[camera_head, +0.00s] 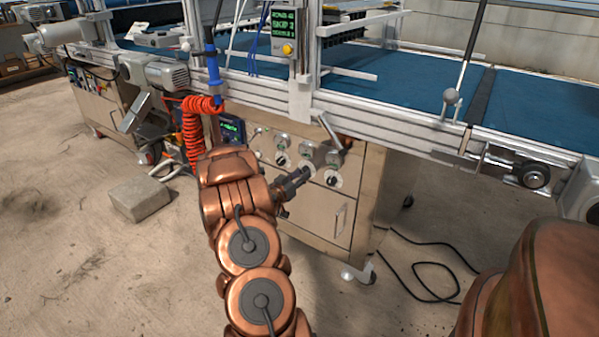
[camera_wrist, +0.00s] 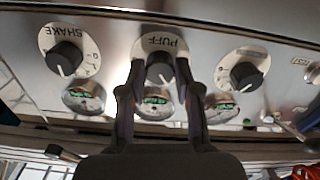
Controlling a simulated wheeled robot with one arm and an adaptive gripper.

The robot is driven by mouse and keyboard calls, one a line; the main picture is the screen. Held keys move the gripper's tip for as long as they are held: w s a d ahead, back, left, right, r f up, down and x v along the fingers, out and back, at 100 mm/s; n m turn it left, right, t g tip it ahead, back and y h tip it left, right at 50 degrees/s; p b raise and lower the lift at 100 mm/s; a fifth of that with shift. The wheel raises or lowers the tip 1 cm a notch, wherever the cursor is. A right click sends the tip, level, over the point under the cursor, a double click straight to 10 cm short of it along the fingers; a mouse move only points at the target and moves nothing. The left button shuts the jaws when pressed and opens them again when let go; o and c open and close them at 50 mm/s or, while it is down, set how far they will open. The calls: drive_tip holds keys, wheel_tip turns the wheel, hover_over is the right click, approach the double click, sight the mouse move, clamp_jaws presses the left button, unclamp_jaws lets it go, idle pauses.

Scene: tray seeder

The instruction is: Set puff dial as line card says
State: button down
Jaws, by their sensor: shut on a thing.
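The puff dial is a black knob (camera_wrist: 159,72) on a white round plate marked PUFF, which appears upside down in the wrist view. My gripper (camera_wrist: 161,66) has one finger on each side of this knob and is shut on it. A pale pointer line shows on the knob; the scale marks around it are mostly hidden by my fingers. In the head view my gripper (camera_head: 304,172) is at the middle of the cabinet's row of dials. A dark panel with green text (camera_head: 283,22) hangs on the machine frame above; I cannot read it surely, nor tell whether it is the line card.
The SHAKE dial (camera_wrist: 66,58) and another dial (camera_wrist: 243,75) flank the puff dial closely. Small green-marked gauges (camera_wrist: 85,98) sit beside the dials. An orange coiled hose (camera_head: 193,128) hangs left of my arm. A concrete block (camera_head: 139,198) and black cables (camera_head: 432,268) lie on the floor.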

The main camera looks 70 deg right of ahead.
drive_tip(key=shift+r+n+p, duration=0.35)
drive_tip(key=shift+n+p, duration=0.75)
drive_tip(key=shift+p, duration=1.35)
drive_tip(key=n+p, duration=0.2)
drive_tip(key=p, duration=0.3)
drive_tip(key=shift+f+n, duration=0.15)
drive_tip(key=shift+n, duration=0.15)
drive_tip(key=c, duration=0.8)
unclamp_jaws()
drive_tip(key=shift+f, duration=0.1)
drive_tip(key=shift+v, duration=5.95)
